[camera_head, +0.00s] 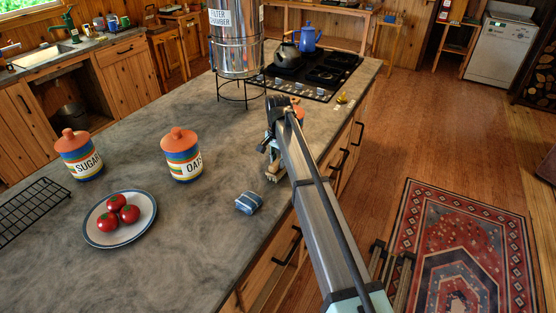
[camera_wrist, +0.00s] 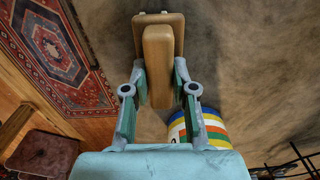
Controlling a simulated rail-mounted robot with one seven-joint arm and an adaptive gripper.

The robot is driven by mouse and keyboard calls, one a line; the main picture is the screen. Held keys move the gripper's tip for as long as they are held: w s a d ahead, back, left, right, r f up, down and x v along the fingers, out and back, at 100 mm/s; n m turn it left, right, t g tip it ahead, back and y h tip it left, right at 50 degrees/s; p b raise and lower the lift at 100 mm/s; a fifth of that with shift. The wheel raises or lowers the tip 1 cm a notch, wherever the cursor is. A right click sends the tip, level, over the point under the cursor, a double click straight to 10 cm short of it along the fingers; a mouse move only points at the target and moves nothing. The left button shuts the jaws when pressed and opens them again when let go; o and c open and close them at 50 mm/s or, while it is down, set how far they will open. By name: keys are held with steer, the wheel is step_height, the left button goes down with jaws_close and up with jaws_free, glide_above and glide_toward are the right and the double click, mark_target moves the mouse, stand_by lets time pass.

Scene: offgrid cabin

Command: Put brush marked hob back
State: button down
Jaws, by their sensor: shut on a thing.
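My gripper (camera_wrist: 159,85) is shut on a brown wooden brush (camera_wrist: 158,62), with one finger on each side of the wood. In the head view my gripper (camera_head: 271,148) is over the right edge of the grey counter (camera_head: 225,190), and pale bristle-like tips of the brush (camera_head: 275,176) show below it. I cannot read any marking on the brush. The black hob (camera_head: 318,78) is set in the counter beyond my gripper. My arm hides part of the counter edge.
The oats jar (camera_head: 182,157), sugar jar (camera_head: 79,157) and tomato plate (camera_head: 98,232) stand to the left. A steel filter chamber (camera_head: 236,48) stands on a wire stand beside the hob. The mid-counter is clear.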

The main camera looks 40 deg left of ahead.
steer(key=shift+f, duration=0.25)
stand_by(0.6)
steer(key=c, duration=0.9)
jaws_free()
steer(key=shift+o, duration=0.2)
